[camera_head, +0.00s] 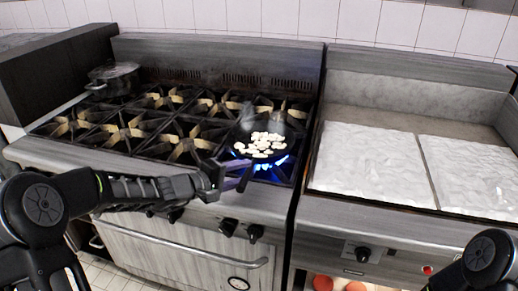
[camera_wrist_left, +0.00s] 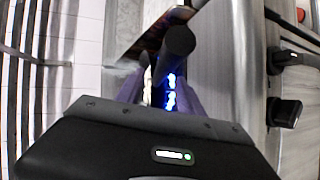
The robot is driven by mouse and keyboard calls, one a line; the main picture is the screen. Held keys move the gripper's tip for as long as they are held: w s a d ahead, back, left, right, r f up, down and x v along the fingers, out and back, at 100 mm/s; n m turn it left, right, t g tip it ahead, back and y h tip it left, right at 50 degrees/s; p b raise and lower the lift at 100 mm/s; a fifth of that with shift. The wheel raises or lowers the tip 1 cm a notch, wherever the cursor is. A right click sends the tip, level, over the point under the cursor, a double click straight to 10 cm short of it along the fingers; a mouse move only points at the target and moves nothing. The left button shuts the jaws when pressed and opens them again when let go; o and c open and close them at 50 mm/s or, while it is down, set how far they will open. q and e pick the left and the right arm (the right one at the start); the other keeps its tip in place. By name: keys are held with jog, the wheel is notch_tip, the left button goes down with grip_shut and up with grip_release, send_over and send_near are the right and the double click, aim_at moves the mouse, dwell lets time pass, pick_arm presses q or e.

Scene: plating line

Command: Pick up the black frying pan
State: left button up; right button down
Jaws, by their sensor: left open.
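The black frying pan (camera_head: 240,132) sits on the front right burner with pale pieces of food in it and blue flame beneath. Its dark handle (camera_head: 245,180) points toward the front edge of the stove. My left gripper (camera_head: 222,177) is open beside the handle, at the stove's front. In the left wrist view the rounded dark handle end (camera_wrist_left: 179,42) stands out ahead of the open fingers (camera_wrist_left: 162,92), close to the gap between them. I cannot tell whether they touch. My right gripper is out of view; only part of that arm shows at the lower right.
A dark pot (camera_head: 115,80) stands at the back left of the stove. Several black burner grates (camera_head: 125,134) are empty. Stove knobs (camera_head: 254,233) lie below the front edge. A griddle with two pale slabs (camera_head: 370,160) is to the right.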

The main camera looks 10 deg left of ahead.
aim_at(250, 169)
pick_arm(q)
jog(key=shift+p+x, duration=0.55)
jog(key=shift+x, duration=1.45)
grip_shut()
jog(key=shift+w+r, duration=0.1)
jog(key=shift+r, duration=0.2)
